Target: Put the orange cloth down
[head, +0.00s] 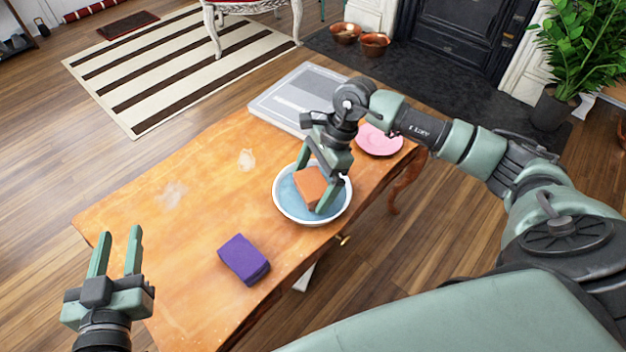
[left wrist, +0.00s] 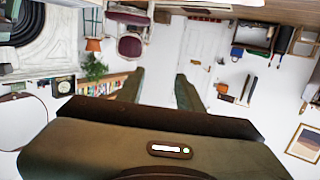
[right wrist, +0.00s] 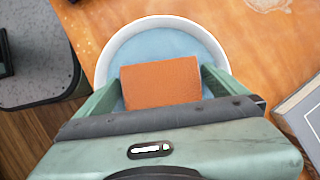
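The orange cloth (head: 310,186) is a small block-like piece held between the fingers of my right gripper (head: 321,190). It is over or in a white-rimmed bowl (head: 281,211) with blue contents, on the wooden table. In the right wrist view the orange cloth (right wrist: 160,82) sits between both fingertips, with the bowl rim (right wrist: 112,50) around it. I cannot tell whether the cloth touches the blue surface. My left gripper (head: 117,240) is open and empty over the table's left front corner. In the left wrist view its fingers (left wrist: 160,85) are apart with nothing between them.
A purple block-like cloth (head: 244,259) lies on the wooden table (head: 200,225) near the front. A grey flat board (head: 300,95) and a pink plate (head: 379,140) are at the back. Pale smudges (head: 172,194) mark the tabletop. The table's left and middle are mostly clear.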

